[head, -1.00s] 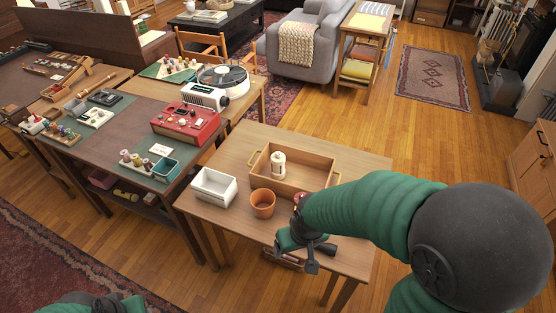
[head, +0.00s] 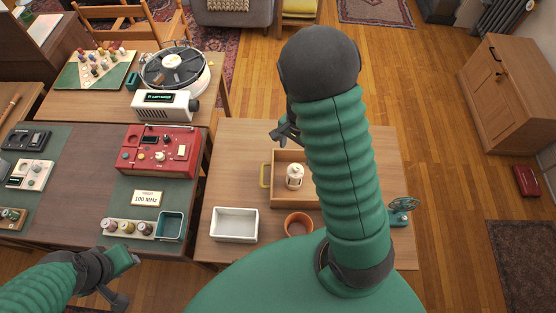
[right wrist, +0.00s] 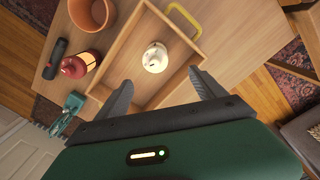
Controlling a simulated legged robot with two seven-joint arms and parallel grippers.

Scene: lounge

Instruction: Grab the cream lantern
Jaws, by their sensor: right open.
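The cream lantern (head: 294,177) stands inside a wooden tray (head: 282,156) with brass-coloured handles. The right wrist view shows the lantern (right wrist: 155,57) from above, lying beyond and between my fingertips. My right gripper (head: 286,133) is at the tray's far side in the head view, partly hidden by my arm. In the right wrist view its two fingers (right wrist: 160,80) are spread, with nothing between them, apart from the lantern. My left gripper (head: 122,280) is at the lower left, beside the dark workbench; its jaw opening is unclear.
A terracotta pot (head: 298,224) and white bin (head: 235,224) stand near the tray. A red lantern (right wrist: 78,66), dark cylinder (right wrist: 55,59) and teal device (right wrist: 67,112) lie beyond it. My arm hides the tray's right part in the head view. A red radio (head: 160,149) sits on the workbench.

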